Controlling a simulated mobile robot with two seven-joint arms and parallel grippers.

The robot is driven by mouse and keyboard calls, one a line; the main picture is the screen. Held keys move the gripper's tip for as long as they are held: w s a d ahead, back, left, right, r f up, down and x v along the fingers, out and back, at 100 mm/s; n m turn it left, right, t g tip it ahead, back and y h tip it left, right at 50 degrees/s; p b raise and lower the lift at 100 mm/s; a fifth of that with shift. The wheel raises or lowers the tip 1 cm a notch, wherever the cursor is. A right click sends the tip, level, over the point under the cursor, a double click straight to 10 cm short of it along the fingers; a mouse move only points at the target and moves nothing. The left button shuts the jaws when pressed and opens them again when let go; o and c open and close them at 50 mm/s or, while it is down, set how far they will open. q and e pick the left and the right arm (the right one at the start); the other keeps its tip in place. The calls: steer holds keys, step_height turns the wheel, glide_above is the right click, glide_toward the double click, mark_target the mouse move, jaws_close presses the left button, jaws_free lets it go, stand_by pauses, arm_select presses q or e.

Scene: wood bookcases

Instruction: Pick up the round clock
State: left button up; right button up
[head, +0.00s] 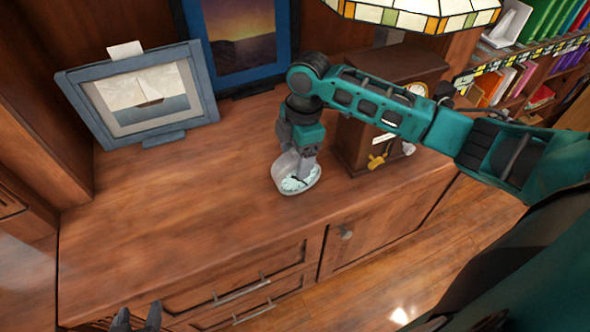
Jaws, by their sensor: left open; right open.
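The round clock (289,185) is a small white and grey clock with a pale face and dark hands. It sits tilted back on the wooden cabinet top, near the front edge. My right gripper (305,172) reaches down from above and overlaps the right part of the clock. It is open, and its fingers are at the clock's rim. The arm hides part of the clock, and I cannot tell whether a finger touches it. My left gripper (137,317) is open and empty at the bottom left, in front of the cabinet, with only its fingertips in view.
A dark wooden pendulum clock (350,145) stands close to the right, partly behind my arm. A blue-grey framed boat picture (190,80) and a blue-framed picture (281,60) stand behind. A stained-glass lampshade (415,14) hangs above. The cabinet top (180,215) is clear at left.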

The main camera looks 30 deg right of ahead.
steer(key=shift+c, duration=0.3)
steer(key=shift+f, duration=0.1)
jaws_close()
stand_by(0.4)
